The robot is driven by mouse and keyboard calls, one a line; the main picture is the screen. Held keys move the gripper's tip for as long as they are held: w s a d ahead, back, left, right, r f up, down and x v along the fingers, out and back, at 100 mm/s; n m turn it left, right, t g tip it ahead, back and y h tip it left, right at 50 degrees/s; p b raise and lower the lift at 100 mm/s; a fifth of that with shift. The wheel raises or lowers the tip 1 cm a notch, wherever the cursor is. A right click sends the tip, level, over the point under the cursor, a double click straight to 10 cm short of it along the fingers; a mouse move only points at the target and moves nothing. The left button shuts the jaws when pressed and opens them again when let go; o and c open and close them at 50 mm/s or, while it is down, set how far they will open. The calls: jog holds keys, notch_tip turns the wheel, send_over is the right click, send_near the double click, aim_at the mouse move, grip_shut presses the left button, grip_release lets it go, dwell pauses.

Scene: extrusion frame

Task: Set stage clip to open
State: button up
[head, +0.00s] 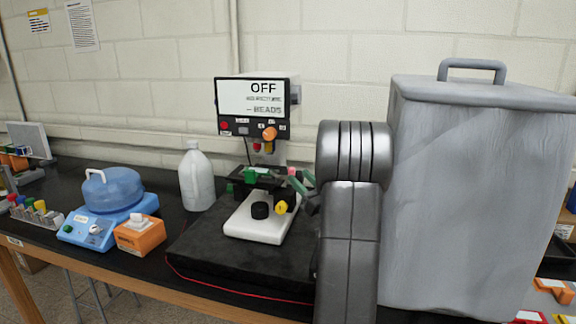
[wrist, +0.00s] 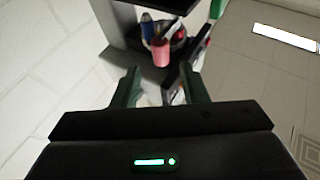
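A microscope with a screen reading OFF (head: 257,97) stands on a black mat in the middle of the head view. Its dark stage lies above the white base (head: 258,218). A small pink piece (head: 291,172) at the stage's right side may be the stage clip's tab; it also shows in the wrist view (wrist: 162,53). I cannot tell the clip's position. My gripper (wrist: 160,76) has its two green fingers apart with nothing held between them. The pink piece appears just beyond the fingertips. In the head view my gripper (head: 303,184) is at the stage's right, partly hidden by my arm.
A large grey covered bin (head: 480,190) stands close on the right. A white jug (head: 196,178), a blue device with a domed top (head: 113,192) and an orange box (head: 139,236) stand at left. A red cord runs along the front of the black mat (head: 215,265).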

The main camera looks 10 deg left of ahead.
aim_at(293, 171)
jog(key=p+x, duration=0.2)
jog(key=x, duration=0.3)
jog(key=shift+a+r, duration=0.25)
jog(key=shift+w+a+r+p, duration=0.15)
jog(key=shift+w+a+p, duration=0.25)
jog(key=shift+a, duration=0.2)
jog(key=shift+c, duration=0.4)
grip_shut()
